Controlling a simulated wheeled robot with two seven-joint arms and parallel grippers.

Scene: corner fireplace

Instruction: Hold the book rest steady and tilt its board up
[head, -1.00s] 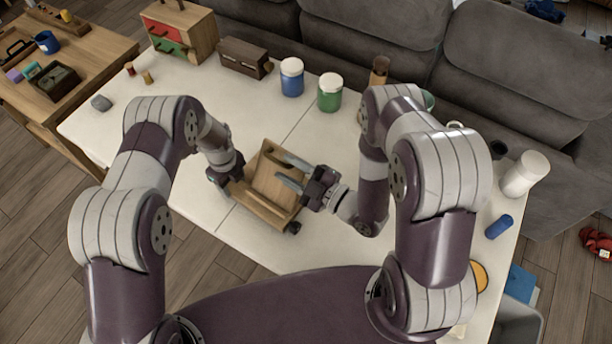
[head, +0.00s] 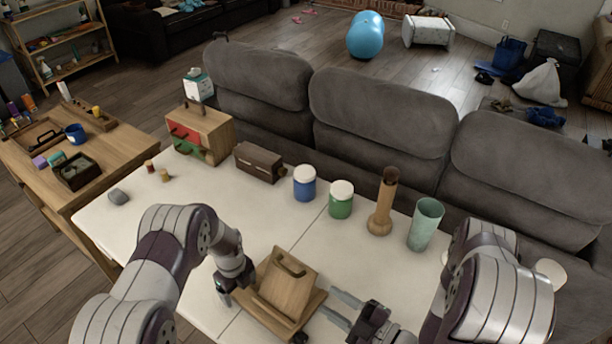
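The wooden book rest (head: 262,312) stands on the white table, near the bottom of the head view.
Behind the book rest stand a blue jar (head: 304,184), a green jar (head: 340,201), a wooden mill (head: 382,205) and a pale green glass (head: 425,224). A dark wooden box (head: 259,163) and a small drawer chest (head: 201,134) are farther left. The table between is clear.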

